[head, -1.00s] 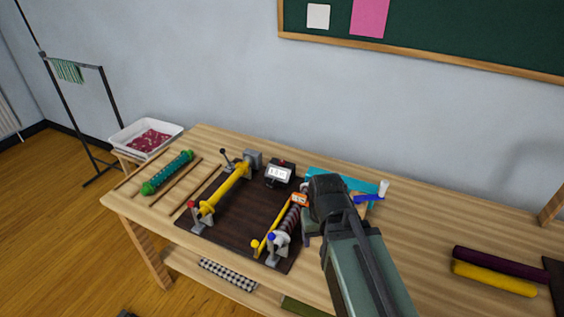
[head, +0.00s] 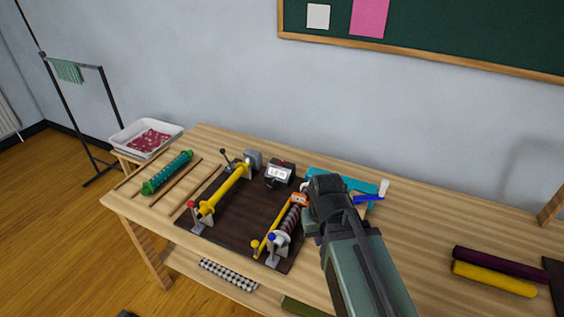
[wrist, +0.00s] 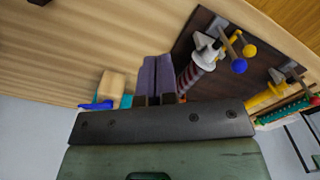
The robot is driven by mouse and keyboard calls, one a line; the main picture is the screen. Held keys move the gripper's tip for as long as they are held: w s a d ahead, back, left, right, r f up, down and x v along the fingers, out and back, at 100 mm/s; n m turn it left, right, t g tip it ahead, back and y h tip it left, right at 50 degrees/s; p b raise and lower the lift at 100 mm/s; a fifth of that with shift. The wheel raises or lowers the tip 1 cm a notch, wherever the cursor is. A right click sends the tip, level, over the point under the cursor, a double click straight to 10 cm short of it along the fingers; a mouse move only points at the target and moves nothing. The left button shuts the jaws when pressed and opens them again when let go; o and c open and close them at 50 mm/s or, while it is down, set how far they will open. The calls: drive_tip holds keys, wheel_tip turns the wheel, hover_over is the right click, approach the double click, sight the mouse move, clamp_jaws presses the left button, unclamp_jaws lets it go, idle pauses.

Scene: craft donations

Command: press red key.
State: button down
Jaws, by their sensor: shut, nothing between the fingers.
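A small dark box with a white display (head: 279,174) stands at the back of the dark board. A small red spot (head: 283,162), which looks like the red key, shows at its top. My gripper (wrist: 157,58) is shut and empty in the wrist view, its two purple-grey fingers side by side. In the head view my wrist hides most of the gripper. It is over the table, to the right of the board and of the box, apart from the red spot. The box and red spot do not show in the wrist view.
The dark board (head: 240,222) carries a yellow roller (head: 222,190), a striped roller (head: 288,219) and levers with red, yellow and blue knobs. A teal thing (head: 325,176) lies behind my wrist. Yellow (head: 494,278) and purple (head: 500,262) rolls lie at right. Bare tabletop lies between.

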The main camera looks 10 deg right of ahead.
drive_tip(key=shift+f, duration=0.1)
idle(0.7)
drive_tip(key=w+f+t+b, duration=0.1)
drive_tip(key=w, duration=0.8)
drive_tip(key=w+f+y+b, duration=0.1)
drive_tip(key=w+b, duration=0.1)
drive_tip(key=w, duration=0.7)
drive_tip(key=w+f+t+y+b, duration=0.1)
drive_tip(key=w, duration=0.8)
drive_tip(key=shift+a+f+m+t, duration=0.2)
drive_tip(key=shift+m+t, duration=0.1)
drive_tip(key=shift+m, duration=0.1)
drive_tip(key=w+t+y+b, duration=0.1)
drive_tip(key=w+t+y, duration=0.1)
drive_tip(key=w, duration=1)
wheel_tip(320, 180, up, 4)
drive_tip(key=m+t, duration=0.2)
drive_tip(key=t, duration=0.1)
hover_over(283, 161)
drive_tip(key=shift+w+f+y, duration=0.1)
drive_tip(key=shift+f+y, duration=0.1)
drive_tip(key=shift+y, duration=0.2)
drive_tip(key=shift+f, duration=0.1)
wheel_tip(283, 161, down, 9)
drive_tip(key=b, duration=0.9)
